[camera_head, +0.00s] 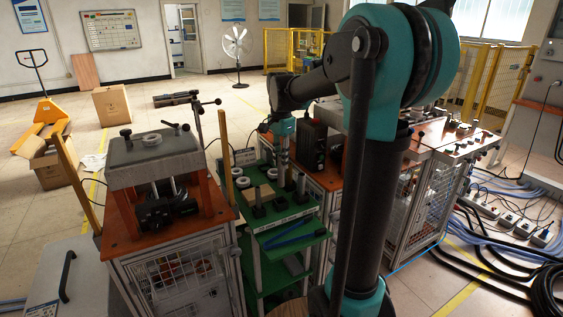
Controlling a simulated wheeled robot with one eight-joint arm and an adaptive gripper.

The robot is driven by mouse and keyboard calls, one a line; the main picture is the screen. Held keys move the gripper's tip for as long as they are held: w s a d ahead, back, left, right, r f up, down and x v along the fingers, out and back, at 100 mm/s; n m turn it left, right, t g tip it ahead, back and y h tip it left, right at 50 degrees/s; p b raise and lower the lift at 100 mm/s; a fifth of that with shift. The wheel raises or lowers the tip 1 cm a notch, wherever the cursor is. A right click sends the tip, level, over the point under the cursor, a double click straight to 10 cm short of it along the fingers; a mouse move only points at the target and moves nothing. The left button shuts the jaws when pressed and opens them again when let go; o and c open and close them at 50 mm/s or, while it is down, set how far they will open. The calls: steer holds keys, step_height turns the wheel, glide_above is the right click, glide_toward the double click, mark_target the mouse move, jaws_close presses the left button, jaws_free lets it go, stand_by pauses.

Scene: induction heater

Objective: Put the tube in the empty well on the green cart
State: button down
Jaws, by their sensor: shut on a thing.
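The green cart (306,211) stands in the middle between two machine benches. My gripper (284,158) is above the back part of the cart, pointing down and shut on the tube. The tube is small and hard to tell from the fingers at this distance. On the cart top are pale rings (243,183), a light wooden block (267,189) and dark upright posts (258,198). The empty well cannot be made out clearly.
A press machine (155,161) on an orange-topped bench stands close on the left. A black box (313,143) stands behind the cart, with more benches (440,138) to the right. Black cables (545,290) lie at the right. Open floor lies behind.

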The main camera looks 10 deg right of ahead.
mark_target(281, 184)
steer(key=shift+w+f, duration=0.2)
steer(key=shift+f, duration=1.45)
steer(key=shift+w+f, duration=0.2)
steer(key=shift+f, duration=1.45)
steer(key=shift+f, duration=0.6)
steer(key=shift+f, duration=0.35)
steer(key=shift+f, duration=0.9)
steer(key=c, duration=1.3)
jaws_free()
